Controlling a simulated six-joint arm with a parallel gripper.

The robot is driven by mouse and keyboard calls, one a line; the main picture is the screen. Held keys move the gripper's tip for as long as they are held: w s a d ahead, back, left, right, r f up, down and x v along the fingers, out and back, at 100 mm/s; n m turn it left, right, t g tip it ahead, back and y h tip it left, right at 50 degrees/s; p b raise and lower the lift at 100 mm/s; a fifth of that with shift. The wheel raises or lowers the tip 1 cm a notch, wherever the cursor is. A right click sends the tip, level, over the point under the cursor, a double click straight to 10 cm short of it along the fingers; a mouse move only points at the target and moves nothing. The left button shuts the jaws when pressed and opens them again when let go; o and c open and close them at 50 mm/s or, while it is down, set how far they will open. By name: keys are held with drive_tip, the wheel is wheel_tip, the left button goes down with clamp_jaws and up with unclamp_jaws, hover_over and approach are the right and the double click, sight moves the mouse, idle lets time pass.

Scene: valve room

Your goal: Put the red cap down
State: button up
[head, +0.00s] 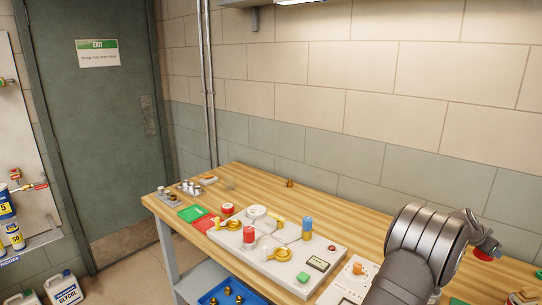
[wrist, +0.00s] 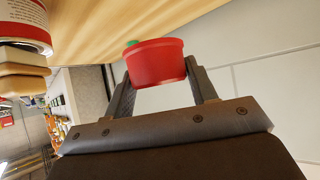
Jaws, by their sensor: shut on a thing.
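The red cap (wrist: 156,64) is a short, round cup shape. My gripper (wrist: 160,78) is shut on it, with one finger on each side in the wrist view. In the head view my gripper (head: 488,246) is at the right, over the back part of the wooden bench (head: 390,218). The cap shows there as a small red patch (head: 482,255) below the fingers, partly hidden by them. I cannot tell whether the cap touches the bench. A bit of something green (wrist: 131,43) shows behind the cap's rim.
A white valve panel (head: 290,268) with red and blue cylinders stands mid-bench. Green (head: 192,213) and red (head: 206,224) mats lie at the left. A white box with an orange knob (head: 357,268) sits near my arm. The block wall (head: 440,160) stands behind. Bare wood shows along the back.

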wheel_tip(320, 180, down, 10)
drive_tip(key=shift+r, duration=0.2)
drive_tip(key=shift+v, duration=3.1)
drive_tip(key=shift+c, duration=0.4)
drive_tip(key=shift+d, duration=0.1)
